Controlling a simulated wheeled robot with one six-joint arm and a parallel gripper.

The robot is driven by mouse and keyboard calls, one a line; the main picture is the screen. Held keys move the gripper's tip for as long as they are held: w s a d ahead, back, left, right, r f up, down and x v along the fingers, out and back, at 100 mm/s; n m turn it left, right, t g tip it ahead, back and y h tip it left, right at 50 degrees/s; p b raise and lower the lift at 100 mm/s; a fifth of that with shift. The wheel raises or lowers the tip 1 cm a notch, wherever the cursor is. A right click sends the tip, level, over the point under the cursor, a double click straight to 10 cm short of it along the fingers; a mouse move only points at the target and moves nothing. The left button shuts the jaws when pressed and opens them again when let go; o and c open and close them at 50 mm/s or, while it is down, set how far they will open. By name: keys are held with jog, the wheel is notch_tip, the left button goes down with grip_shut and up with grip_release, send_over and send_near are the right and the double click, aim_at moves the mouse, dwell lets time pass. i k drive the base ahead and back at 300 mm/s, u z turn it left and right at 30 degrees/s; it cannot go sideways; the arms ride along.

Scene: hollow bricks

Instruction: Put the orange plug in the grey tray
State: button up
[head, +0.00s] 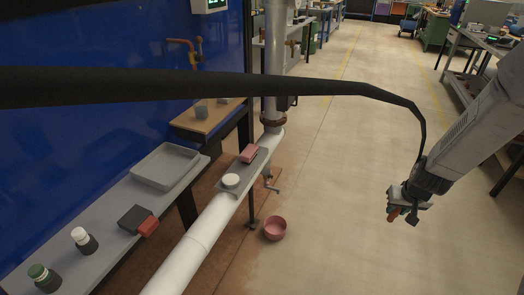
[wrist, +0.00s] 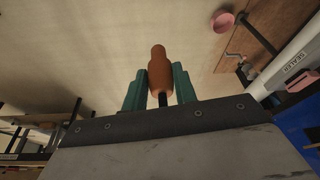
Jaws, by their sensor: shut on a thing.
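The orange plug (wrist: 158,70) is held between the two green fingers of my gripper (wrist: 158,88) in the wrist view. In the head view my gripper (head: 402,212) hangs at the right over open floor, with a bit of the orange plug (head: 393,213) showing at its tip. The grey tray (head: 167,165) lies on the bench at the left and looks empty. My gripper is well to the right of the tray, apart from it.
A white pipe (head: 206,231) runs along the bench's right side, with a narrow shelf (head: 243,171) holding a white round piece and a pink block. A dark-and-red object (head: 138,220) and two small jars stand on the bench (head: 61,217). A pink bowl (head: 275,228) sits on the floor.

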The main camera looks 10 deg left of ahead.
aim_at(158, 175)
jog(key=u, duration=1.45)
